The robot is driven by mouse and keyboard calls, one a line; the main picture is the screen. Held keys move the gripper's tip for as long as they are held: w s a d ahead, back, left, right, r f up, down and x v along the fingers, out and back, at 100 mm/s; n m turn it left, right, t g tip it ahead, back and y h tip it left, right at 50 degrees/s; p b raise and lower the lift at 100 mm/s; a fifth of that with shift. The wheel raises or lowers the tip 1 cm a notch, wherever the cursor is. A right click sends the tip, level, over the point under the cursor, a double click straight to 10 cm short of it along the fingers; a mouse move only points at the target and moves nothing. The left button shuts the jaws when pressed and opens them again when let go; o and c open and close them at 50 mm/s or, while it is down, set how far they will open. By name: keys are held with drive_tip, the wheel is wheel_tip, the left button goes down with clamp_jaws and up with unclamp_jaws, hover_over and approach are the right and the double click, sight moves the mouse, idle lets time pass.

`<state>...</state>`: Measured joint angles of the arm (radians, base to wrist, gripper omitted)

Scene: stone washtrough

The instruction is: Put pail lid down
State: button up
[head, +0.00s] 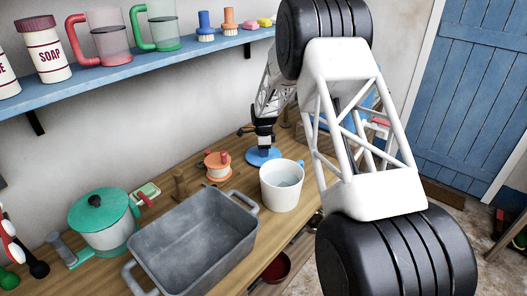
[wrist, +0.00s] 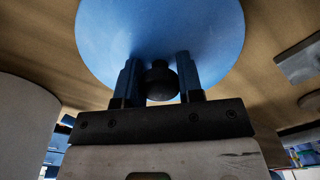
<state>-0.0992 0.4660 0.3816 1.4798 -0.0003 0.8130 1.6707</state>
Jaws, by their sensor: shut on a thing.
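The pail lid (head: 258,159) is a flat blue disc, seen behind the white pail (head: 283,192) in the head view. In the wrist view the lid (wrist: 160,30) fills the top middle, with its round black knob (wrist: 159,80) between the two fingers. My gripper (head: 264,146) is shut on this knob from above; the fingers also show in the wrist view (wrist: 158,85). The lid is at or just above the wooden worktop (head: 180,252); I cannot tell whether it touches. The pail stands open on the worktop, its inside partly visible.
A reel with orange ends (head: 217,166) stands left of the lid. A grey basin (head: 195,240) and a green lidded pot (head: 104,222) stand further left. A blue shelf (head: 150,63) with jugs and brushes runs along the wall above. My arm hides the worktop's right part.

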drive_tip(key=shift+f, duration=0.15)
drive_tip(key=o, duration=0.9)
wheel_tip(320, 180, up, 12)
drive_tip(key=shift+r, duration=0.15)
idle(0.4)
idle(0.7)
